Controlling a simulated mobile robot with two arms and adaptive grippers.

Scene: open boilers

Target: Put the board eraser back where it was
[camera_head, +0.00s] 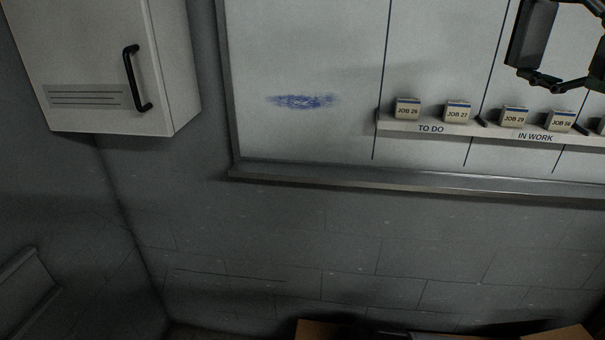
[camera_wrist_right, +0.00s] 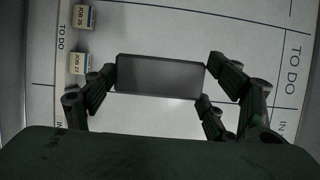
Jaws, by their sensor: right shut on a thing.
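The board eraser, a dark grey block (camera_head: 533,34), is at the top right of the head view, in front of the whiteboard (camera_head: 310,45). In the right wrist view the eraser (camera_wrist_right: 160,76) lies crosswise between both fingers. My right gripper (camera_head: 540,60) is shut on it, and its fingers show at both ends in the right wrist view (camera_wrist_right: 160,90). The eraser is held up near the board; I cannot tell whether it touches it. A blue smudge (camera_head: 303,101) is on the board's left part. My left gripper is not in view.
A ledge (camera_head: 430,128) marked TO DO and IN WORK carries several JOB blocks (camera_head: 407,108). The board's metal bottom tray (camera_head: 400,186) looks bare where visible. A white cabinet (camera_head: 95,60) hangs at the left. A brown surface (camera_head: 330,330) shows at the bottom.

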